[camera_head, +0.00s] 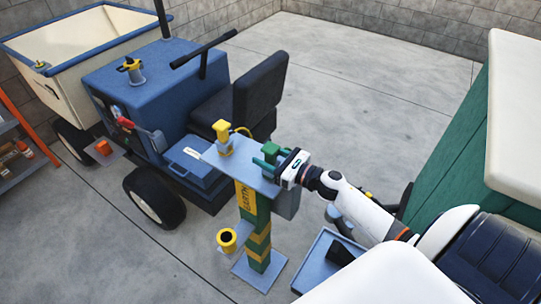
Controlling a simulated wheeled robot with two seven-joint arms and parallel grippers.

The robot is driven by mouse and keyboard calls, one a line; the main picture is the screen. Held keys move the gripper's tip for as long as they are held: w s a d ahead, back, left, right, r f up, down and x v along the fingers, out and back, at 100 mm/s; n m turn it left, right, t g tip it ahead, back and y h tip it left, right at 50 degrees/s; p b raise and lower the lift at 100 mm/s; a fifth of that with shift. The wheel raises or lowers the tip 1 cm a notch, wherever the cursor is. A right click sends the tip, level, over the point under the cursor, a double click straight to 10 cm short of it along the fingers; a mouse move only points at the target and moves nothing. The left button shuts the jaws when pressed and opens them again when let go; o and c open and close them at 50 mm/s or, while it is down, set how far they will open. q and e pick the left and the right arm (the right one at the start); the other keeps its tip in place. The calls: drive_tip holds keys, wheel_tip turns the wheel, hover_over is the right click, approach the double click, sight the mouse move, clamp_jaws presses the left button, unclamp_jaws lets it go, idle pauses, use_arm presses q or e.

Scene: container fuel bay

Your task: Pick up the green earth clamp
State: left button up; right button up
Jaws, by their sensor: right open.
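The green earth clamp (268,149) is at the right end of the grey top plate (238,164) of the earth post (259,228), which is striped green and yellow. My right gripper (279,162) reaches in from the right at the height of the plate. Its jaws are open and close beside the clamp, partly overlapping it in the view. I cannot tell whether they touch it. My left gripper is not in view.
A yellow fitting (223,136) stands on the same plate, left of the clamp. A yellow cup-like holder (227,240) sticks out lower on the post. A blue vehicle (155,90) stands behind left. A green and white body (445,150) is at right. Floor behind is clear.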

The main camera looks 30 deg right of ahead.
drive_tip(key=shift+w+a, duration=0.25)
drive_tip(key=shift+w, duration=0.25)
drive_tip(key=shift+s, duration=0.1)
drive_tip(key=shift+c, duration=1.3)
clamp_jaws()
wheel_tip(320, 180, up, 10)
drive_tip(key=p, duration=0.7)
drive_tip(key=shift+p, duration=0.3)
